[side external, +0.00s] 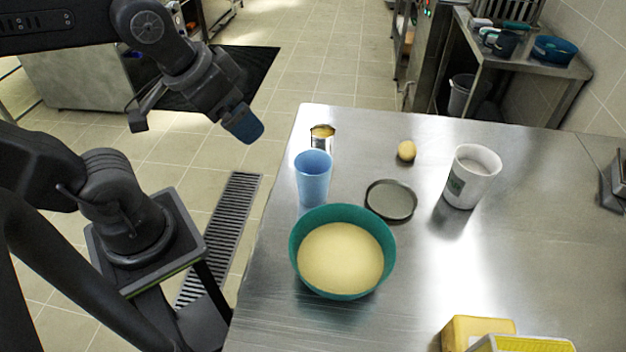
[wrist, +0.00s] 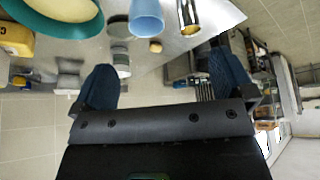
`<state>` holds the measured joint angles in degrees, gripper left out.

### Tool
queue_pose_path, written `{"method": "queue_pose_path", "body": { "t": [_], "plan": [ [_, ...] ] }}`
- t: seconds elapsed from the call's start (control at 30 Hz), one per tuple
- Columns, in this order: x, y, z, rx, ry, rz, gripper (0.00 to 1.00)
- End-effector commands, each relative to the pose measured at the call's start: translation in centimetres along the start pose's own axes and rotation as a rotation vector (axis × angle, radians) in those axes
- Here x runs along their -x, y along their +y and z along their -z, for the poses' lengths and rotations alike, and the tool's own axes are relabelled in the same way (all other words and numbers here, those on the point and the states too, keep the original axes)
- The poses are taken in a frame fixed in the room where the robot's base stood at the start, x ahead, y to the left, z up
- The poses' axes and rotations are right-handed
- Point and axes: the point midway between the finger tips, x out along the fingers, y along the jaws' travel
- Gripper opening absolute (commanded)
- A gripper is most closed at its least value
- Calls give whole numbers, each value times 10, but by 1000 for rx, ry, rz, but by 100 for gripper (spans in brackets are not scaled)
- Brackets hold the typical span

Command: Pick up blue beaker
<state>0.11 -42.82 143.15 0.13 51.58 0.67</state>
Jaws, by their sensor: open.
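The blue beaker (side external: 313,179) stands upright on the steel table, just behind the teal bowl (side external: 300,268) in the side view. In the wrist view, the beaker (wrist: 147,18) is at the top edge and partly cut off. My gripper (side external: 243,123) is in the air to the left of the table, apart from the beaker. In the wrist view, its two blue-padded fingers (wrist: 164,82) are spread wide with nothing between them held.
The teal bowl holds a pale yellow content. A shiny metal cylinder (side external: 322,137) stands behind the beaker. A yellow block (side external: 478,328) is at the front.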

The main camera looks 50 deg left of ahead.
Motion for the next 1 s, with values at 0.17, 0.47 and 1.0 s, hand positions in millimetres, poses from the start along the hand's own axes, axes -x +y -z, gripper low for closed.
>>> {"method": "queue_pose_path", "body": {
  "t": [0.17,0.47,1.0],
  "plan": [
    [-6,5,8,-282,-37,7,100],
    [-30,26,34,-1313,-162,-9,100],
    [-73,66,59,-2585,-321,-130,100]
  ]
}}
